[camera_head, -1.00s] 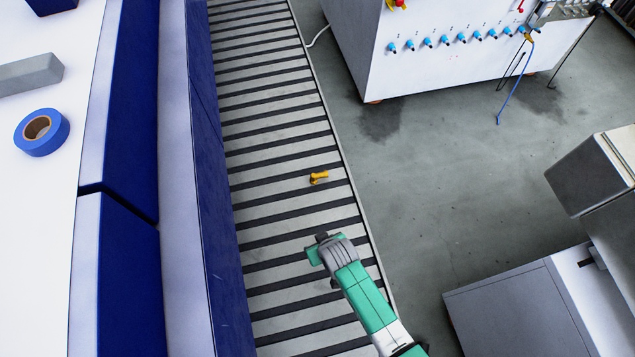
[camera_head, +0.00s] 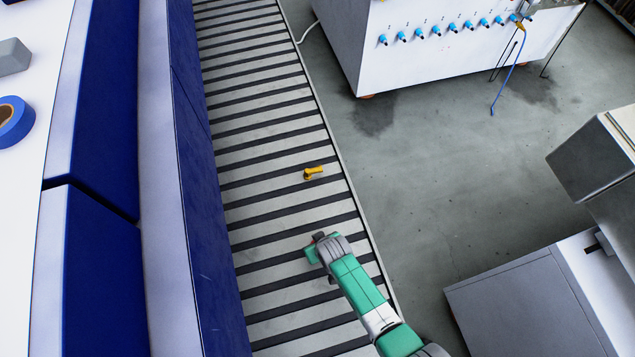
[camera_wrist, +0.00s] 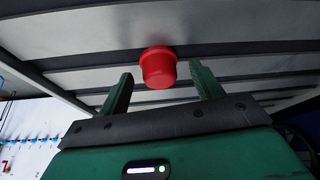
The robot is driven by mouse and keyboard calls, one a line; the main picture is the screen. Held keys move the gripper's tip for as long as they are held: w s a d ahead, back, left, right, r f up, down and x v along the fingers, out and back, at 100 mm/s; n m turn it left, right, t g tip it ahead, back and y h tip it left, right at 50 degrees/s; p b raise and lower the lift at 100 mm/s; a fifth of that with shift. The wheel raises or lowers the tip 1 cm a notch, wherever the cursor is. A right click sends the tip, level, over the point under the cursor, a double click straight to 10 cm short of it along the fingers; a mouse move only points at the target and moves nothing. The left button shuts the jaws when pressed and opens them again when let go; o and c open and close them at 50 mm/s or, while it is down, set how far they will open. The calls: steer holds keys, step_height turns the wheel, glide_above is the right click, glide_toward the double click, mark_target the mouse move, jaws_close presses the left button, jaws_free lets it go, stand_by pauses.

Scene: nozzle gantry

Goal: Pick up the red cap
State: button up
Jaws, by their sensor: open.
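In the wrist view the red cap (camera_wrist: 158,70) is a small round cap with a wider rim, against the striped conveyor surface. My gripper (camera_wrist: 161,80) is open, with one green finger on each side of the cap and a visible gap on both sides. The cap appears a little beyond or level with the fingertips; I cannot tell the exact depth. In the head view the green and grey end of my arm (camera_head: 328,250) is over the conveyor (camera_head: 262,190), and the cap does not show there.
A yellow part (camera_head: 313,173) lies on the conveyor beyond my arm. A blue wall (camera_head: 205,200) runs along the conveyor's left side. A white cabinet (camera_head: 450,60) with blue fittings stands at the back right. A grey box (camera_head: 520,305) stands at the lower right.

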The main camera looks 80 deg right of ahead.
steer(key=c, duration=1.1)
steer(key=shift+o, duration=0.2)
steer(key=shift+r, duration=0.15)
steer(key=shift+r, duration=0.3)
steer(key=r+p, duration=0.2)
steer(key=r, duration=0.1)
steer(key=shift+s+a+r, duration=0.1)
steer(key=shift+s+a, duration=0.05)
steer(key=shift+a, duration=0.05)
steer(key=s+a+p, duration=0.1)
steer(key=s+a, duration=0.2)
steer(key=a, duration=0.1)
steer(key=s+a+p, duration=0.1)
steer(key=s+a, duration=0.2)
steer(key=a, duration=0.1)
steer(key=s+a+r+p, duration=0.1)
steer(key=s+a, duration=0.2)
steer(key=a, duration=0.1)
steer(key=shift+a, duration=0.35)
